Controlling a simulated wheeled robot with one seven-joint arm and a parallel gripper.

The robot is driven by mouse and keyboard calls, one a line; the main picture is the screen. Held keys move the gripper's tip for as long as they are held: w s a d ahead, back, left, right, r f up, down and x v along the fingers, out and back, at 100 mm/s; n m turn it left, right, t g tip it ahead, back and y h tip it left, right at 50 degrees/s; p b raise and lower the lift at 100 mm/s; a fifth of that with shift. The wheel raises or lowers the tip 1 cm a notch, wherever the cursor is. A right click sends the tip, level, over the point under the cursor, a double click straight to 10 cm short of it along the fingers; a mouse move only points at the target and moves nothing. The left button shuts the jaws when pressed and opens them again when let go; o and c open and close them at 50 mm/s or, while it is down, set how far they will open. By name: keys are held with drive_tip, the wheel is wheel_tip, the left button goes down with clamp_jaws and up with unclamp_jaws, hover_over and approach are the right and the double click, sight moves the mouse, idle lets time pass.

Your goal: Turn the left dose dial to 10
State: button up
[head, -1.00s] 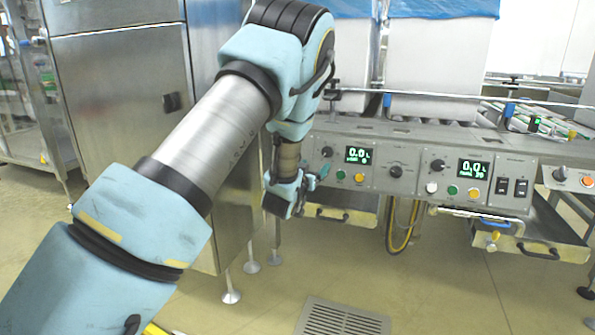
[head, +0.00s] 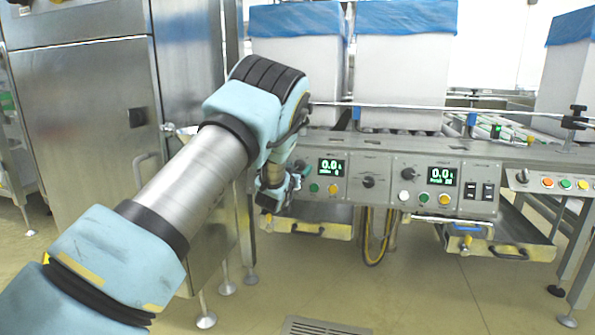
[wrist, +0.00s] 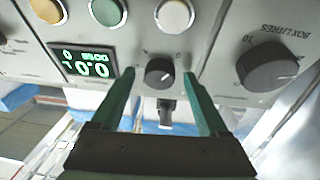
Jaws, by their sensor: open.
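The left dose dial (wrist: 160,72) is a small dark round knob on the grey panel. In the wrist view it shows between the two green fingers of my open gripper (wrist: 160,77), with a gap on each side. I cannot tell whether the fingertips reach around it in depth.
A larger BOX LITRES knob (wrist: 267,66) is close to one finger. Several push buttons (wrist: 108,11) line the panel near the dial. A second dial (head: 408,174) and display (head: 442,176) are farther right. A steel cabinet (head: 90,110) stands left of my arm.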

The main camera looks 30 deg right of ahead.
clamp_jaws()
idle(0.6)
